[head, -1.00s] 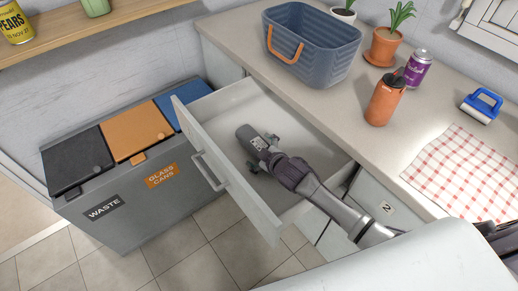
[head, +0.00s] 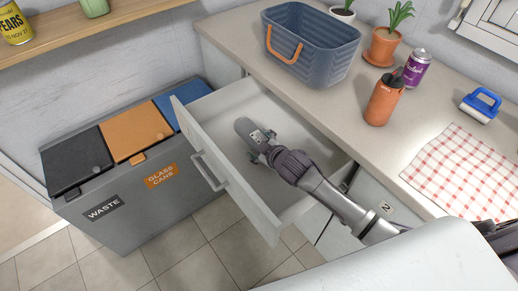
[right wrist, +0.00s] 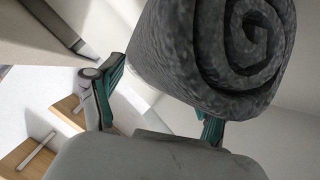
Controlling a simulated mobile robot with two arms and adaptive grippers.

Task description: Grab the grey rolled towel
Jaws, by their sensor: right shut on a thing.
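The grey rolled towel (head: 243,127) shows at the end of my right arm, over the open drawer (head: 188,134) in the head view. My right gripper (head: 262,146) is shut on it. In the right wrist view the towel's spiral end (right wrist: 225,45) fills the top, between the two teal-padded fingers of the gripper (right wrist: 160,105). The gripper covers part of the towel in the head view. I cannot tell whether the towel still touches the drawer floor. My left gripper is not in view.
The counter (head: 335,110) above the drawer holds a blue basket (head: 310,50), an orange bottle (head: 384,100), a purple can (head: 417,69), a potted plant (head: 384,45), a blue-handled brush (head: 481,105) and a checked cloth (head: 465,175). Waste bins (head: 120,195) stand left of the drawer.

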